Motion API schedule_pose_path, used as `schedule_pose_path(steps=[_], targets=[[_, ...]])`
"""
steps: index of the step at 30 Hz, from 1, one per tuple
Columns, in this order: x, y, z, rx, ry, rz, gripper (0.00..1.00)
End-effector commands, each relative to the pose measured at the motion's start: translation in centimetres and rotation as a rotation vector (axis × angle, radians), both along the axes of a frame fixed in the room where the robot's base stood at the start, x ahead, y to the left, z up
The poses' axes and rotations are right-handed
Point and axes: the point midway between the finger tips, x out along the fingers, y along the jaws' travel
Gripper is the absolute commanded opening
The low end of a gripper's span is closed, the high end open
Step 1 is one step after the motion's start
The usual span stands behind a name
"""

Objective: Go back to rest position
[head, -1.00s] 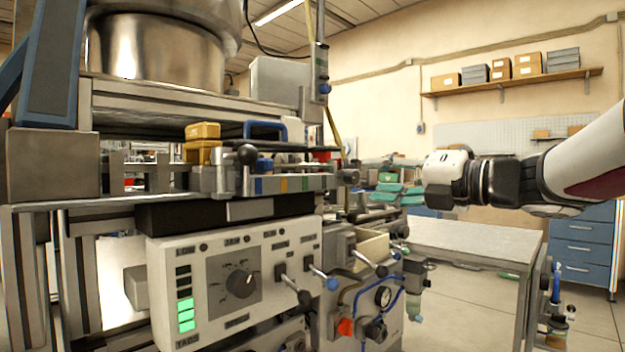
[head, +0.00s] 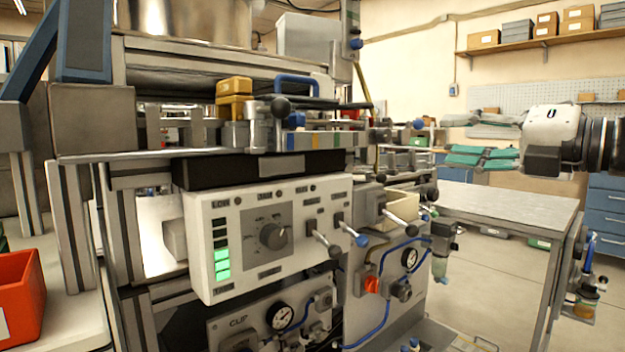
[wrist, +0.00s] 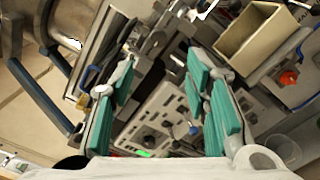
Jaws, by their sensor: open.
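My gripper (head: 464,145) is at the right in the head view, with teal finger pads pointing left, beyond the control machine. In the wrist view my gripper (wrist: 160,72) shows its two teal-padded fingers spread wide apart. Nothing is between the pads. The machine's white control panel (head: 240,232) lies past the fingers, and it also shows tilted in the wrist view (wrist: 160,110). No fingertip is seen touching the machine.
A cream open box (head: 405,205) sits on the machine's right part, near levers and blue hoses. A grey-topped table (head: 505,205) stands at the right. A red bin (head: 20,295) is at the lower left. Open floor (head: 500,265) shows between machine and table.

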Motion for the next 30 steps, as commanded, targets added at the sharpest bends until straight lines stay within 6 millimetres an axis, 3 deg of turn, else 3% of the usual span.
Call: schedule_pose_path(steps=[5, 9, 14, 17, 23, 26, 30], targets=[[1.1, -0.7, 1.0, 0.087, 0.006, -0.113, 0.43], [2.4, -2.7, 1.8, 0.275, 0.041, -0.318, 0.43], [2.3, -5.6, 0.8, 0.547, 0.126, -0.565, 0.43], [1.4, -7.1, -1.3, 0.724, 0.205, -0.712, 0.43], [-2.5, -8.1, -8.1, 1.063, 0.419, -1.000, 0.43], [-5.5, -7.3, -12.4, 1.215, 0.552, -1.144, 0.43], [-10.8, -4.8, -18.6, 1.391, 0.766, -1.356, 0.43]])
